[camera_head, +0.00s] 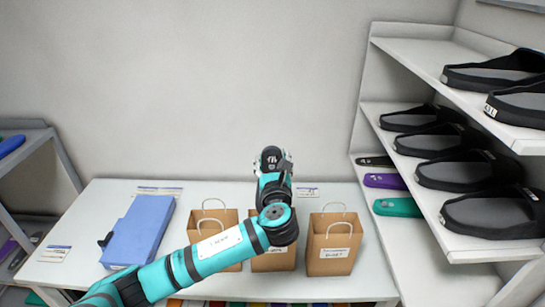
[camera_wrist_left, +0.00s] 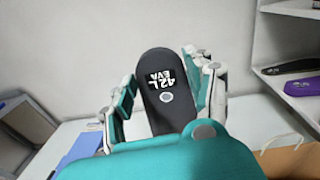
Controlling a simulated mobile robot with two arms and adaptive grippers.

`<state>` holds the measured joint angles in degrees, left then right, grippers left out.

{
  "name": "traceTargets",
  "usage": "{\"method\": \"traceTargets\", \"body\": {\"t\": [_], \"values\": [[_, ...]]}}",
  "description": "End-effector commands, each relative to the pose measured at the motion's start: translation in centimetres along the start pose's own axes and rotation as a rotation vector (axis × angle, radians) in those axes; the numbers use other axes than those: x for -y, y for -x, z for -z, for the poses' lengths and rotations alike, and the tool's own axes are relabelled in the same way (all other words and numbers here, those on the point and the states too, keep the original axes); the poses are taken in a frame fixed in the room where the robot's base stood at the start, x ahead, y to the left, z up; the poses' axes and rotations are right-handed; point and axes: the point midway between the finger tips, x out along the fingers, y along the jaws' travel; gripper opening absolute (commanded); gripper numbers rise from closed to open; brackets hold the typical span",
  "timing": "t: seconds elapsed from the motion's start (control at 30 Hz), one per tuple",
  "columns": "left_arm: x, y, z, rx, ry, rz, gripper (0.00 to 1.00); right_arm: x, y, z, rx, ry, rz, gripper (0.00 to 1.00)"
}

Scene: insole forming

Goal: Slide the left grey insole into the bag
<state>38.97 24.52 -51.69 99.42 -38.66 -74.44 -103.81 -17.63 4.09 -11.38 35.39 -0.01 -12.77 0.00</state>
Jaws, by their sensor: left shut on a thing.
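My left gripper (camera_head: 272,163) is raised above the table, over the middle of the row of paper bags. In the left wrist view its fingers (camera_wrist_left: 163,95) are shut on a dark grey insole (camera_wrist_left: 158,70) marked "42L EVA". The insole stands up between the fingers, and its lower part is hidden by my gripper. Three brown paper bags with handles stand on the table: a left bag (camera_head: 206,222), a middle bag (camera_head: 272,262) partly hidden by my arm, and a right bag (camera_head: 333,245). My right gripper is not in view.
A blue box (camera_head: 140,230) lies on the left of the white table (camera_head: 75,225). The right shelf (camera_head: 440,190) holds several black sandals, a purple insole (camera_head: 384,181) and a teal insole (camera_head: 398,207). Another rack (camera_head: 45,150) stands at the left.

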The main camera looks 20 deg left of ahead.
Motion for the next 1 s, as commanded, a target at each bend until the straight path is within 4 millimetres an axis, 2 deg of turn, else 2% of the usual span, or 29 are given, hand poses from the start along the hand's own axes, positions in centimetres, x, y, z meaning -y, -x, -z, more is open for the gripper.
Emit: {"method": "traceTargets", "body": {"t": [0.03,0.4,1.0], "values": [[0.0,0.0,0.8,0.000,-0.001,0.000,0.23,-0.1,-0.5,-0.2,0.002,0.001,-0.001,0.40],[-0.1,-0.1,4.1,-0.001,-0.001,0.000,0.23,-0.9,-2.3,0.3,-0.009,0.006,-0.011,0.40],[-0.2,-0.2,9.5,0.000,-0.001,0.001,0.23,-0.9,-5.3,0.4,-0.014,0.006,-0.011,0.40]]}}
